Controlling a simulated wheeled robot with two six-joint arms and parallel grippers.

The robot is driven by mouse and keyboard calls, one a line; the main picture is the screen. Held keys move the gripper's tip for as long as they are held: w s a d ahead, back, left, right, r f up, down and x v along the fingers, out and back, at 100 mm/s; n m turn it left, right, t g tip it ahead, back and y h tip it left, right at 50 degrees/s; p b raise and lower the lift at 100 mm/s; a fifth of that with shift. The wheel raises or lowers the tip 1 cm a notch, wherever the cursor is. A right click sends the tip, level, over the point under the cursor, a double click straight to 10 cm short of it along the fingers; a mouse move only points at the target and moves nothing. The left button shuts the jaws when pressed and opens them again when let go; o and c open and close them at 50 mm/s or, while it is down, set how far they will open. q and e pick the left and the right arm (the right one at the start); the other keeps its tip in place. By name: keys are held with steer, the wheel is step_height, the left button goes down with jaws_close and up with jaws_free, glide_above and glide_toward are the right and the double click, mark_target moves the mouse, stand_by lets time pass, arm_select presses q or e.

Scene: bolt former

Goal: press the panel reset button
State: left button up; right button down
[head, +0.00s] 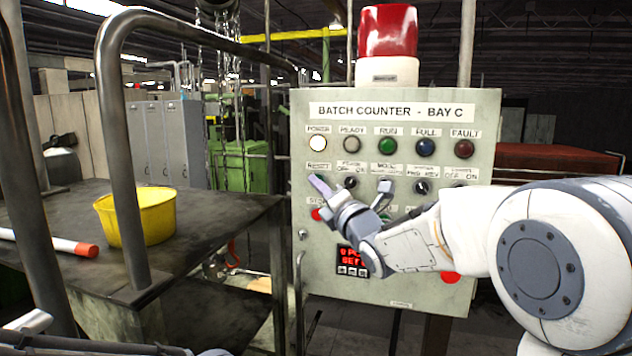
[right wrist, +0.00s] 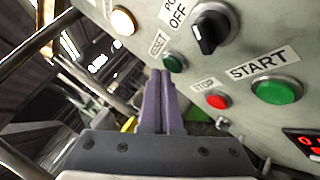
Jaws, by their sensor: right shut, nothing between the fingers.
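The pale grey control panel (head: 480,120) is titled "BATCH COUNTER - BAY C". Its RESET label (head: 318,167) is at the left of the second row. The green reset button (right wrist: 173,62) shows in the right wrist view beside its label; in the head view my fingers mostly hide it. My right gripper (head: 319,184) is shut and empty, its fingertips close in front of the button. In the right wrist view the purple fingers (right wrist: 160,73) end just left of and below the button. I cannot tell whether they touch it.
A red STOP button (right wrist: 217,101), a green START button (right wrist: 278,90) and a black power selector (right wrist: 210,30) are close by. A dark metal bench (head: 60,220) with a yellow bucket (head: 140,218) and a bent metal rail (head: 118,120) stand left of the panel.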

steer(key=shift+w, duration=0.1)
stand_by(0.3)
steer(key=shift+w+f+b, duration=0.1)
steer(key=shift+b, duration=0.2)
steer(key=shift+w+d, duration=0.15)
steer(key=shift+w, duration=0.05)
steer(key=shift+s+b, duration=0.35)
steer(key=shift+b, duration=0.55)
steer(key=shift+s, duration=0.1)
